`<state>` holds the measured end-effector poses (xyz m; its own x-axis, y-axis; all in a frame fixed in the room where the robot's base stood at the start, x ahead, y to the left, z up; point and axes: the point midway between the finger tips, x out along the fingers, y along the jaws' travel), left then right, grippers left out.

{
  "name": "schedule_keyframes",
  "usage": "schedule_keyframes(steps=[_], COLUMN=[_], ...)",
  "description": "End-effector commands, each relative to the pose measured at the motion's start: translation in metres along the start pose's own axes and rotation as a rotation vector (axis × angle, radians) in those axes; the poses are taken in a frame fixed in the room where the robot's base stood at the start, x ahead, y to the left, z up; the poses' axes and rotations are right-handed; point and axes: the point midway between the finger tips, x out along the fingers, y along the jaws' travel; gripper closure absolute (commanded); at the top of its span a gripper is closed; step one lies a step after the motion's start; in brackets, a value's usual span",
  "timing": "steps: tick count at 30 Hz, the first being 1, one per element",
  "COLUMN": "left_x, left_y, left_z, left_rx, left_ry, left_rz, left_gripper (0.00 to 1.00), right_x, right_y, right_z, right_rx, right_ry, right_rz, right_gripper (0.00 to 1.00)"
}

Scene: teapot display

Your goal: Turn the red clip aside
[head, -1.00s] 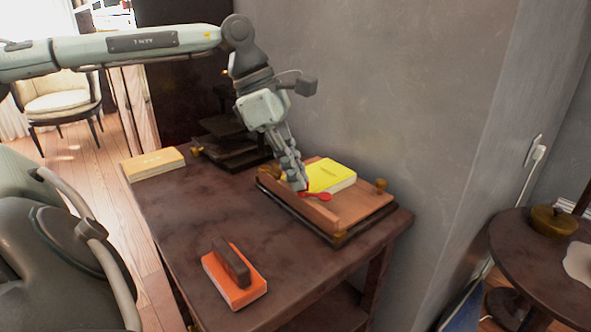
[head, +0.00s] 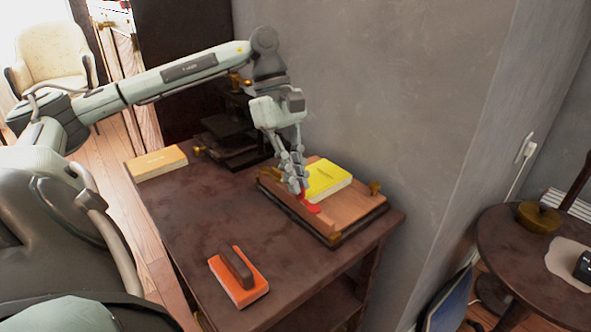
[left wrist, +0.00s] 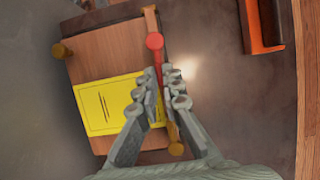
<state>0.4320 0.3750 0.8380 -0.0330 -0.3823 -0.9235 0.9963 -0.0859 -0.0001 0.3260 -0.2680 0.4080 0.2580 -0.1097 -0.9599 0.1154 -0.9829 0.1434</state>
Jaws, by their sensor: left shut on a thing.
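The red clip (head: 312,208) lies on the wooden frame (head: 352,209) on the dark table. In the left wrist view, its round red end (left wrist: 155,42) sticks out past my fingers, and its narrow part runs back between them. It lies roughly along the raised wooden rail at the frame's edge. My left gripper (head: 299,189) points down and is shut on the clip; it also shows in the left wrist view (left wrist: 163,82). A yellow pad (head: 330,179) lies flat in the frame beside the clip. My fingers hide part of the clip. My right gripper is out of view.
An orange block with a dark handle (head: 238,276) lies nearer on the table (head: 185,215). A tan block (head: 157,162) and a dark stepped stand (head: 232,142) are at the far left. A grey wall (head: 400,90) rises behind the frame. The table's middle is clear.

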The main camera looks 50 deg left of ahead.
Motion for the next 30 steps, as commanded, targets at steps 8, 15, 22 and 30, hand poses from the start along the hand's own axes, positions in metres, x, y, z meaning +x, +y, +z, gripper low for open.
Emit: schedule_keyframes(steps=[8,15,22,30], left_x=[0.0003,0.0004,0.0003,-0.0026], left_y=[-0.0001,-0.0001,0.0000,0.0004], left_z=[0.0002,0.0002,0.0001,-0.0001], left_rx=[0.016,0.016,0.014,0.013], left_ry=[0.000,0.000,0.000,0.000], left_rz=[-0.007,-0.007,-0.006,-0.005], left_gripper=[1.00,0.92,0.72,0.72], right_x=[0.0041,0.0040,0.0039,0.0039], right_y=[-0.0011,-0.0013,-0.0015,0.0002], right_z=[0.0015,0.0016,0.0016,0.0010], right_rx=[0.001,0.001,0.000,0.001], right_ry=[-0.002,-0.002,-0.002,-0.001], right_rz=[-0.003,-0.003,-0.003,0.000], right_gripper=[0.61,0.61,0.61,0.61])
